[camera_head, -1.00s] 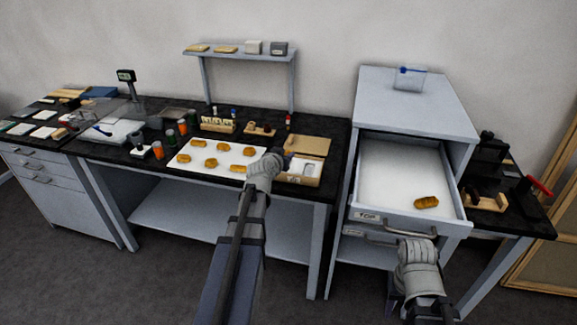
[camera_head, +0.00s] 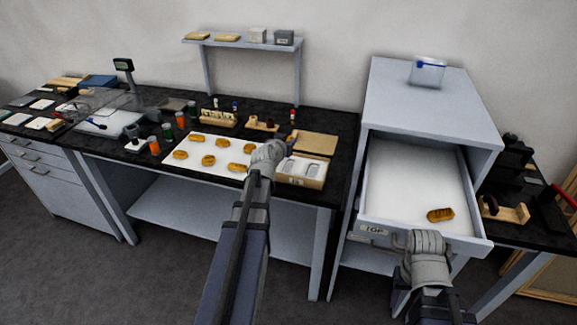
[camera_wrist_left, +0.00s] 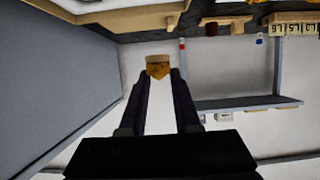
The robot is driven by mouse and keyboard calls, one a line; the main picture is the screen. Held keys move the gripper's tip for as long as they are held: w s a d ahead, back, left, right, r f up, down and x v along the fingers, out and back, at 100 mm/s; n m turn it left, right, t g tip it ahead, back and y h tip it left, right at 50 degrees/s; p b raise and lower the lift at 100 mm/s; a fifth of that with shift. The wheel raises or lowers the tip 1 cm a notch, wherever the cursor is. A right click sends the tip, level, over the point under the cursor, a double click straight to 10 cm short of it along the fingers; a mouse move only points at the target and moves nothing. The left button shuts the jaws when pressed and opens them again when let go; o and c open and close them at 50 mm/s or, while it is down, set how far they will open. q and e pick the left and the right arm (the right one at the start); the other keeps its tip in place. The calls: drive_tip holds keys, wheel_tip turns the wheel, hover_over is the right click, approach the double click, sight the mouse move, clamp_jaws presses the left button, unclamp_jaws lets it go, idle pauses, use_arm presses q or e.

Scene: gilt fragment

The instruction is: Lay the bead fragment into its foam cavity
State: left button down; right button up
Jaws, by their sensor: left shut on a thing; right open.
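My left gripper (camera_wrist_left: 158,78) is shut on a small gold-brown bead fragment (camera_wrist_left: 158,70), held at its fingertips in the left wrist view. In the head view the left gripper (camera_head: 272,150) is over the worktop, beside the open wooden box with pale foam (camera_head: 312,172); the hand mostly hides the fragment there. The foam has light cavities; which one fits the fragment I cannot tell. My right gripper (camera_head: 428,240) is open at the front of the pulled-out drawer labelled TOP, around its handle area. Contact with the handle is unclear.
Several gilt fragments (camera_head: 208,160) lie on a white sheet (camera_head: 215,174) left of the hand. Another gilt piece (camera_head: 440,214) lies in the open drawer (camera_head: 400,185). Jars, a rack (camera_head: 218,119) and a wooden lid (camera_head: 315,143) crowd the worktop around the box.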

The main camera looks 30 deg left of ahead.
use_arm(q)
drive_tip(key=b, duration=0.5)
hover_over(288, 170)
wheel_tip(288, 170, down, 6)
drive_tip(key=shift+w+a+r, duration=0.1)
drive_tip(key=shift+a+r, duration=0.05)
drive_tip(key=shift+r, duration=0.05)
wheel_tip(288, 170, down, 4)
drive_tip(key=b, duration=0.3)
drive_tip(key=shift+r, duration=0.2)
drive_tip(key=shift+f+b, duration=0.3)
drive_tip(key=shift+b, duration=0.2)
drive_tip(key=c, duration=0.6)
unclamp_jaws()
drive_tip(key=shift+r, duration=0.15)
